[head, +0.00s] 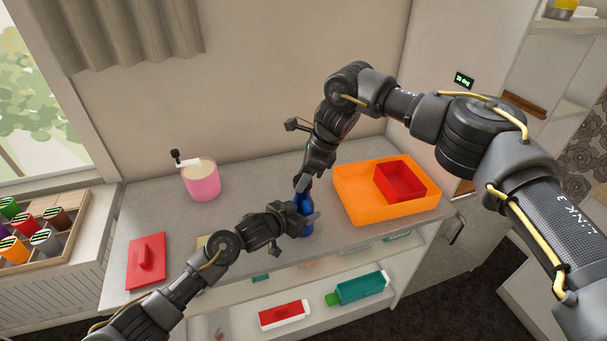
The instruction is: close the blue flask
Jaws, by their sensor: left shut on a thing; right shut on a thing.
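The blue flask (306,203) stands upright near the front edge of the grey counter, partly hidden by my grippers. My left gripper (305,219) is shut on the flask's body from the left. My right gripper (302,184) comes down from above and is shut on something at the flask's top. The thing between its fingers is mostly hidden, so I cannot tell its shape or whether it sits on the flask's neck.
An orange tray (364,212) with a red box (400,181) stands right of the flask. A pink pot (202,183) stands back left, a red lid-like board (146,278) front left. The shelf below holds a green bottle (358,288) and a red-and-white box (283,316).

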